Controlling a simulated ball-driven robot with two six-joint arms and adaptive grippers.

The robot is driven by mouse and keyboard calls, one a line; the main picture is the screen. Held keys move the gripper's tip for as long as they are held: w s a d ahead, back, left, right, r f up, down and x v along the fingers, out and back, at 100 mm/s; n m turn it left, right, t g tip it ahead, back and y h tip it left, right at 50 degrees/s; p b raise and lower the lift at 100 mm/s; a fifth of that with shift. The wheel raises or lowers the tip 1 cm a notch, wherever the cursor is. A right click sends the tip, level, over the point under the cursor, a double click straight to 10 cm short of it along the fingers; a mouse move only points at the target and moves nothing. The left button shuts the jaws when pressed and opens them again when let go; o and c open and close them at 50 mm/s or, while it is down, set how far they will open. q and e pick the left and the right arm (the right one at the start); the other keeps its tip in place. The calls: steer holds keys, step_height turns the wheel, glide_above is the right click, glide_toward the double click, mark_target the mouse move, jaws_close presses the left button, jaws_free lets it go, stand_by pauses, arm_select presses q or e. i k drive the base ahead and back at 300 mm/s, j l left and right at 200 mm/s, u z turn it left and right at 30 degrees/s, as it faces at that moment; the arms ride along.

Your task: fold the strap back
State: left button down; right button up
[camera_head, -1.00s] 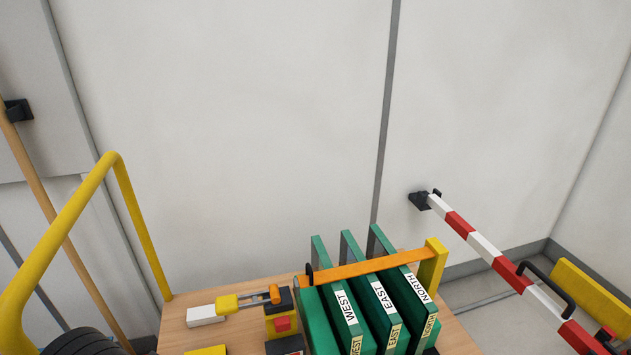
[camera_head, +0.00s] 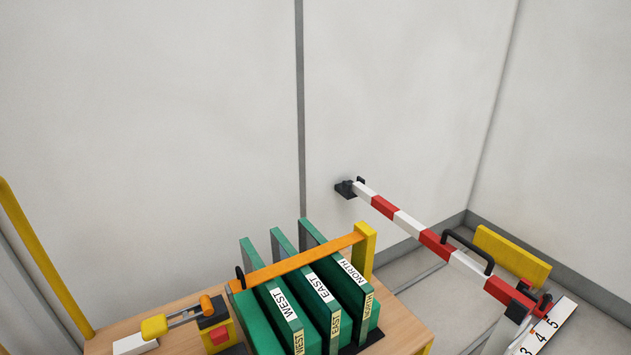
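An orange strap (camera_head: 300,262) lies across the tops of three green frames, labelled WEST (camera_head: 284,303), EAST (camera_head: 319,288) and NORTH (camera_head: 352,271). Its right end meets a yellow post (camera_head: 364,248). Its left end, with a small black loop (camera_head: 240,277), is by the WEST frame, near a yellow and black block with a red face (camera_head: 219,336). The frames stand upright side by side on a wooden table. Neither of my grippers is in view.
A red and white barrier bar (camera_head: 411,224) runs from the wall on the right. A yellow rail (camera_head: 45,262) stands at the left.

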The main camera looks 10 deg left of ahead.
mark_target(242, 283)
steer(key=l+u, duration=0.1)
steer(key=l, duration=0.4)
steer(key=k+l, duration=0.15)
steer(key=l, duration=0.35)
steer(key=l+u, duration=0.15)
steer(key=l, duration=0.4)
steer(key=k, duration=0.05)
